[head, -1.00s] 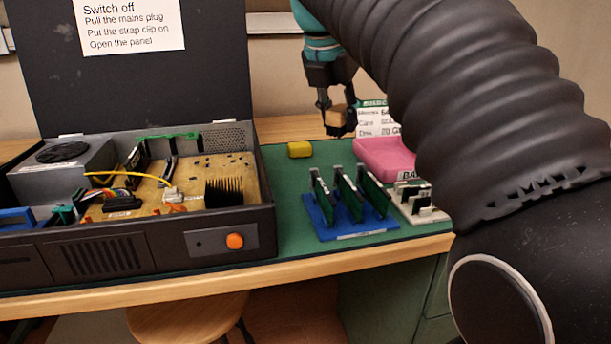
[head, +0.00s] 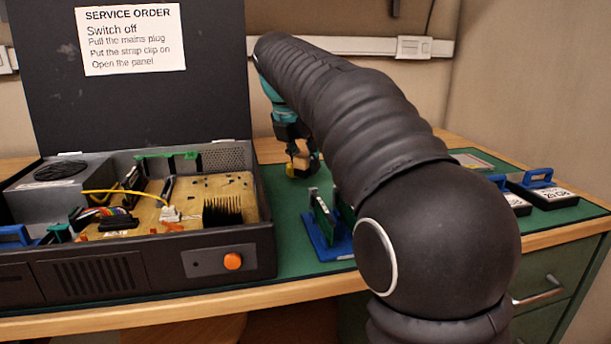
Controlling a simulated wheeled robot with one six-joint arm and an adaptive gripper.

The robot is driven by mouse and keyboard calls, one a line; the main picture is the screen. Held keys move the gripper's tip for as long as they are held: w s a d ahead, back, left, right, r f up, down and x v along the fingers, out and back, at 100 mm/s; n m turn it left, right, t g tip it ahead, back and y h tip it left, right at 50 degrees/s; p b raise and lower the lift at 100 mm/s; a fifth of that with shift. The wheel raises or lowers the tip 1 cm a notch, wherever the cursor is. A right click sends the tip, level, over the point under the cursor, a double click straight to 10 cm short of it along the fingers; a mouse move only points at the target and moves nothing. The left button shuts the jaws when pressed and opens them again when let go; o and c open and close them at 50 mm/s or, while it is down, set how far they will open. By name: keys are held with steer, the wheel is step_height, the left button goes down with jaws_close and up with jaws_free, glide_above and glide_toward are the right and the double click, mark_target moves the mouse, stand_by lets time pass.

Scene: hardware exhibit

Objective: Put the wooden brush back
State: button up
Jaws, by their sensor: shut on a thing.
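My gripper (head: 302,164) is shut on a small tan wooden block, which I take for the wooden brush (head: 306,158). It is low over the green mat, right of the open computer case. Only part of the brush shows between the fingers. I cannot tell whether it touches the mat.
The open case (head: 130,277) with its raised black lid (head: 215,70) stands at left. A blue rack (head: 330,243) with green cards is partly hidden by my arm. Black drives with blue handles (head: 543,189) lie at right. The front drawer (head: 545,285) is shut.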

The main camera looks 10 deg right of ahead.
mark_target(305, 174)
steer(key=shift+f+b, duration=0.4)
steer(key=shift+f, duration=1.3)
steer(key=shift+f, duration=0.1)
steer(key=o, duration=1)
steer(key=p+v, duration=0.3)
steer(key=v, duration=0.9)
